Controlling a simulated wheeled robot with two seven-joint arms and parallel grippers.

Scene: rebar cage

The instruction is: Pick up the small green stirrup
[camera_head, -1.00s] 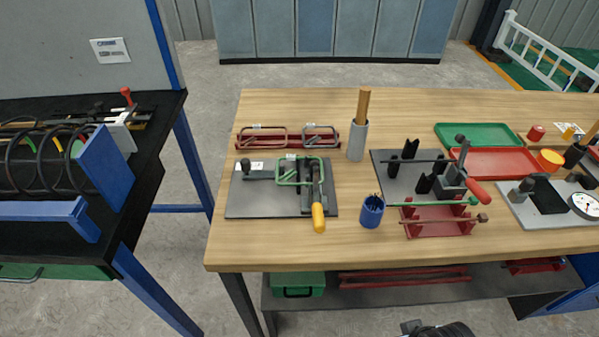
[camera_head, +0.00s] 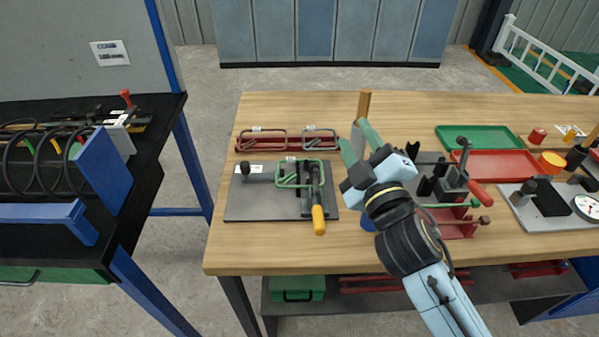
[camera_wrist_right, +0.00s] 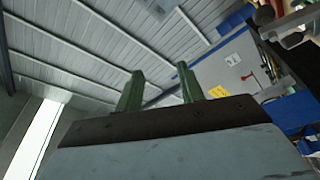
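The small green stirrup (camera_head: 287,181) lies on the bending fixture (camera_head: 262,207), a grey plate with a yellow-handled lever, at the left of the wooden table. My right gripper (camera_head: 355,137) is raised over the table, to the right of the stirrup and apart from it. Its two green fingers are spread with nothing between them. In the right wrist view the open fingers (camera_wrist_right: 158,90) point toward the wall and ceiling, and the stirrup is not visible there. My left gripper is not in view.
My right arm partly hides a grey holder with a wooden handle (camera_head: 364,102) and a blue cup (camera_head: 368,223). Green (camera_head: 462,133) and red trays (camera_head: 515,164) lie at the right. The table's front left is bare.

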